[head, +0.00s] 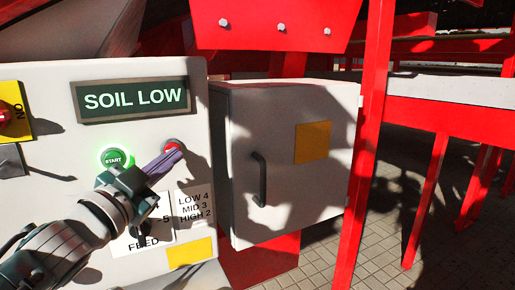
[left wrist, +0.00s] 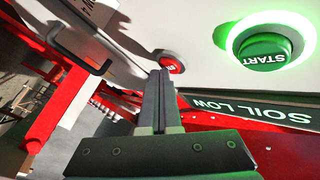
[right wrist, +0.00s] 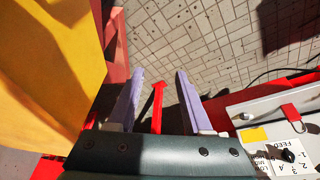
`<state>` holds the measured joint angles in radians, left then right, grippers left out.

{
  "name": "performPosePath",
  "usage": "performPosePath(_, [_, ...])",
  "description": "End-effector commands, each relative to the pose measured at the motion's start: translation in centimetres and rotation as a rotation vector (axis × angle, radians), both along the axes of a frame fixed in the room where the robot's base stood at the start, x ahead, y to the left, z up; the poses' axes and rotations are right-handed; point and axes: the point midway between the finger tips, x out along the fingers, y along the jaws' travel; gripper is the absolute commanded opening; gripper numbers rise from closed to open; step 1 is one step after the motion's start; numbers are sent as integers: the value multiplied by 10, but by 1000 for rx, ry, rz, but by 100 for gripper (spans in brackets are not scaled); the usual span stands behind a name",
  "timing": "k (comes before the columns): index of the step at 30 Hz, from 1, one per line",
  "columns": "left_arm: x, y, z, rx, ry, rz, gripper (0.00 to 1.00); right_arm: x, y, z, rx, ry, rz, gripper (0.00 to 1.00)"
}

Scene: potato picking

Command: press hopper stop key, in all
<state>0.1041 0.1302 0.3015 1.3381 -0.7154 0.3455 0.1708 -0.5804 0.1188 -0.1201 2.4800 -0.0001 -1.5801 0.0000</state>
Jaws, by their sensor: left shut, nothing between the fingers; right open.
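The red stop key (head: 172,147) sits on the pale control panel (head: 60,82), right of the green START key (head: 114,159), which glows with a lit ring. My left gripper (head: 176,154) is shut and empty, its fingertips at the lower edge of the red key in the head view. In the left wrist view the red key (left wrist: 171,63) shows just beyond the shut fingertips (left wrist: 160,74); I cannot tell whether they touch it. The START key (left wrist: 262,50) is at the right there. My right gripper (right wrist: 156,82) is open and empty, away from the panel keys.
A SOIL LOW display (head: 134,99) is above the keys. A FEED dial label (head: 143,240) is below. A grey cabinet (head: 285,150) with a black handle stands at the right, beside a red post (head: 366,150). Tiled floor (right wrist: 190,35) lies under my right gripper.

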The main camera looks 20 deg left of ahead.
Motion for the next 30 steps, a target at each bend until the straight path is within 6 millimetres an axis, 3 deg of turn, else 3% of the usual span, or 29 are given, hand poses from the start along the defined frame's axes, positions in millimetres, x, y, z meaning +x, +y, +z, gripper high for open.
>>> performPosePath(30, [-11, -12, 0, -1, 1, 0, 0, 0, -1, 8, -2, 0, 1, 50])
